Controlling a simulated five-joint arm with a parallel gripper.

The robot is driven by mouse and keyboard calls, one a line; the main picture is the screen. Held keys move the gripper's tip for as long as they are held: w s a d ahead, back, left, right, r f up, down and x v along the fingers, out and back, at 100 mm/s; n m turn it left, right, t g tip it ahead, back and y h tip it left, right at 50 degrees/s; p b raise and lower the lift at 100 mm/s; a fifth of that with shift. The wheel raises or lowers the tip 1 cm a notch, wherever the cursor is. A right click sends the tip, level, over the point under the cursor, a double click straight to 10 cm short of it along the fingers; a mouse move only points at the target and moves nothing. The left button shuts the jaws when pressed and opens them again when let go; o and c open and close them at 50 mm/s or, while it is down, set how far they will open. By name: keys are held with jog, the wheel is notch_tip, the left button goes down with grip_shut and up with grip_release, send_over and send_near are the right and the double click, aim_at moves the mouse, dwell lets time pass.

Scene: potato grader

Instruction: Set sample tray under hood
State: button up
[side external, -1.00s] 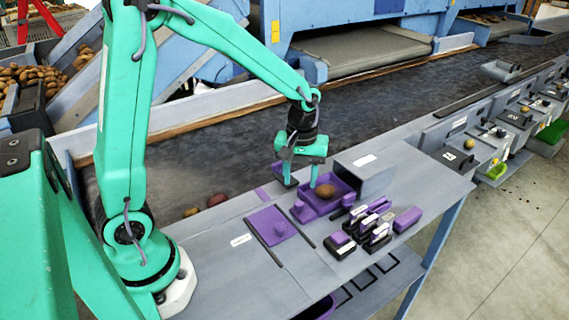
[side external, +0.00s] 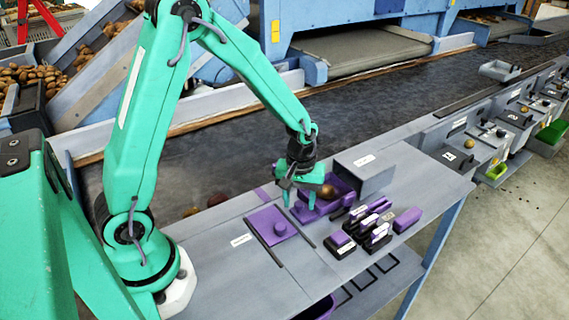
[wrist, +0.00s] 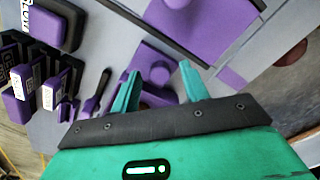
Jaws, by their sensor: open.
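The sample tray (side external: 321,207) is a purple open tray on the grey bench, with a brown potato (side external: 328,191) in it. The hood (side external: 366,172) is a grey labelled box just behind and right of the tray. My gripper (side external: 299,202) is low at the tray's near left side, fingers apart. In the wrist view a purple round knob (wrist: 158,73) shows between or just beyond the open fingertips (wrist: 160,76). I cannot tell whether the fingers touch it. The gripper partly hides the tray, and the hood's inside is not visible.
A flat purple plate with a knob (side external: 280,228) lies between dark rails left of the tray. Several labelled black and purple blocks (side external: 374,228) and a purple block (side external: 407,220) stand in front of the hood. The dark conveyor (side external: 240,150) runs behind.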

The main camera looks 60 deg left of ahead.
jog(key=shift+c, duration=0.5)
grip_shut()
send_over(339, 194)
dwell(0.5)
jog(key=shift+w, duration=0.1)
jog(key=shift+o, duration=0.5)
grip_release()
jog(key=shift+r, duration=0.1)
notch_tip(339, 194, up, 8)
jog(key=shift+f, duration=0.2)
